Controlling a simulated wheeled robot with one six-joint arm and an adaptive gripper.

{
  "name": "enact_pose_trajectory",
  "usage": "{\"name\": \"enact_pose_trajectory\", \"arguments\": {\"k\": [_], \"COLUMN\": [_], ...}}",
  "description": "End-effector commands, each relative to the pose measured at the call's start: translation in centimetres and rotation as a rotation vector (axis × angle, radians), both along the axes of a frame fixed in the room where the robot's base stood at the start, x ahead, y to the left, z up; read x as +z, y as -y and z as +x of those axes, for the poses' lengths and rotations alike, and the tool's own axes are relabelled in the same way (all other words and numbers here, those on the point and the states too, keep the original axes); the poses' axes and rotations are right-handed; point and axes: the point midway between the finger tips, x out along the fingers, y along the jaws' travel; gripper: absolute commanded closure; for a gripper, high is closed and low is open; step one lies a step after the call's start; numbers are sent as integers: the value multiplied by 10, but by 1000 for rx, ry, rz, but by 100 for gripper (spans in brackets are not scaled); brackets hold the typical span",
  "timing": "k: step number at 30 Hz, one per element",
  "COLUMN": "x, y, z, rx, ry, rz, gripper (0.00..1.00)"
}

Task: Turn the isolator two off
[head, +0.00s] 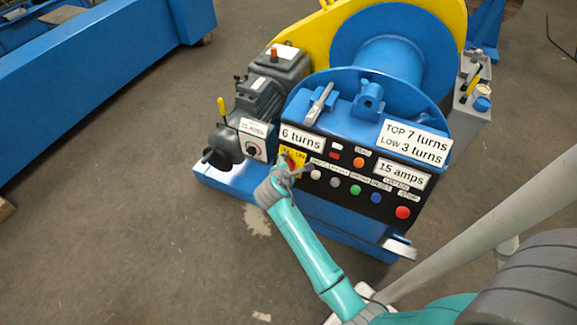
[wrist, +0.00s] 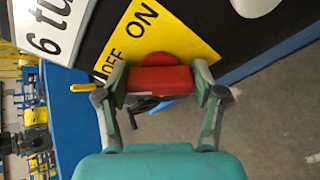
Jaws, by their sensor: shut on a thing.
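The isolator has a red knob (wrist: 160,80) on a yellow plate (wrist: 170,40) lettered OFF and ON. In the head view the yellow plate (head: 286,151) sits at the left end of the black control panel, with the red knob (head: 291,161) partly hidden by my gripper. My gripper (head: 284,172) is at the knob. In the wrist view its two fingers (wrist: 161,84) are shut on the red knob, one at each side. The OFF lettering lies close to the left finger and is partly covered; ON is farther up. I cannot read an isolator number.
The black panel (head: 338,164) carries several buttons close to the right of my gripper, including a red one (head: 403,212). The blue winch drum (head: 388,62) stands behind.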

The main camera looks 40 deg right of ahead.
Motion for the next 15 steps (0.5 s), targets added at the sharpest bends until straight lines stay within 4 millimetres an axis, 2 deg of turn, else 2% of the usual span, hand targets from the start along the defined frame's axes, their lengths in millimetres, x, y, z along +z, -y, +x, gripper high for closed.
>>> {"name": "enact_pose_trajectory", "arguments": {"k": [15], "x": [0], "y": [0], "z": [1], "rx": [41], "ry": [-77], "rz": [-27], "gripper": [67]}}
